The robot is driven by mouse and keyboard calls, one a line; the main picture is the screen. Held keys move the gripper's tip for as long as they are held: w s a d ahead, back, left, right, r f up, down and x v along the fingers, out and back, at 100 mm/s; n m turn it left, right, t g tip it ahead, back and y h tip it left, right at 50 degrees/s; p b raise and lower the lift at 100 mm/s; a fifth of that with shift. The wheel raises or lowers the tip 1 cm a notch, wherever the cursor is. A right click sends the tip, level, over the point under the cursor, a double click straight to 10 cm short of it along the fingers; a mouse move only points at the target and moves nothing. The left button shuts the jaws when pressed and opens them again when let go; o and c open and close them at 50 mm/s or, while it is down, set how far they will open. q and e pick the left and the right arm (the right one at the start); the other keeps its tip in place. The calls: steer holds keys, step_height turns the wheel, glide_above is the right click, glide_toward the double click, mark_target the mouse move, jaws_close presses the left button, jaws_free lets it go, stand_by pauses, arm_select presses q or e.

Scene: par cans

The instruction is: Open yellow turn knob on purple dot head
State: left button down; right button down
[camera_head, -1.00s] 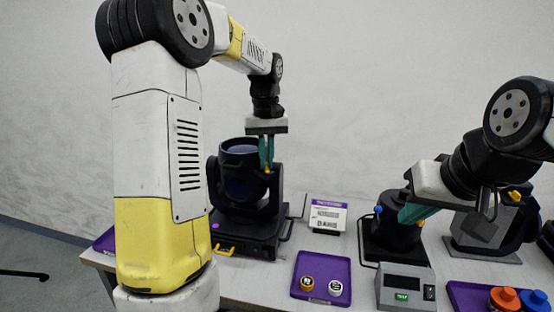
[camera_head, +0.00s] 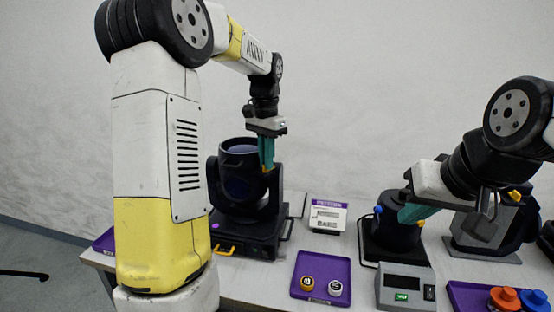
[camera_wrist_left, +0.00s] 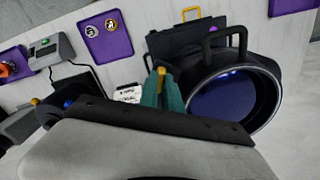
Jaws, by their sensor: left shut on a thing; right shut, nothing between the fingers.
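The purple dot head is a black moving-head light (camera_head: 240,180) at the left of the table, with a purple dot (camera_head: 215,226) on its base. In the left wrist view its round lens (camera_wrist_left: 222,105) faces up. My left gripper (camera_head: 267,165) points down at the right side of its head. Its green fingers are shut on the yellow turn knob (camera_wrist_left: 161,71), which shows between the fingertips in the left wrist view; in the head view the fingers mostly hide it. My right gripper (camera_head: 408,212) is shut and empty beside a second black head (camera_head: 395,235).
A purple tray (camera_head: 322,268) with a yellow-rimmed and a white-rimmed cap stands in front. A tester box (camera_head: 405,288) with a green light, a label card (camera_head: 327,216) and another purple tray (camera_head: 462,292) with orange and blue knobs are nearby.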

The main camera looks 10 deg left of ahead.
arm_select(q)
steer(key=shift+r+m, duration=0.1)
steer(key=shift+m, duration=0.6)
steer(key=c, duration=1.5)
jaws_free()
steer(key=shift+c, duration=0.2)
step_height(320, 180, up, 7)
steer(key=shift+r, duration=0.35)
